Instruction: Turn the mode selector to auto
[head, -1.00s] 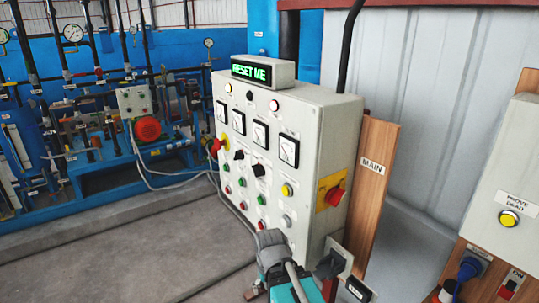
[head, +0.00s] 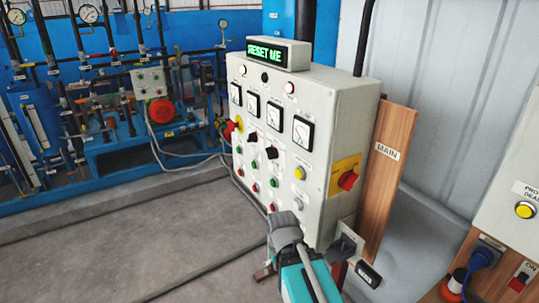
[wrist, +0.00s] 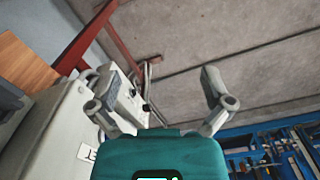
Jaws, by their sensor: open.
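The grey control panel (head: 345,125) stands in the middle of the head view, with two black rotary knobs on its front, an upper left one (head: 252,137) and a lower right one (head: 271,154). Their labels are too small to read, so I cannot tell which is the mode selector or where it points. My gripper (wrist: 163,92) is open and empty in the wrist view, with its fingers spread wide. A pale cabinet-like surface (wrist: 60,125) shows left of it. In the head view my arm is low in front of the panel, and the fingertips are not clear.
A red emergency knob (head: 348,180) on a yellow plate sticks out of the panel's right side. A lit "RESET ME" display (head: 265,52) sits on top. A wooden board (head: 385,180) stands at the right. Blue pipework machinery (head: 110,150) is at the left; the concrete floor (head: 150,225) before it is clear.

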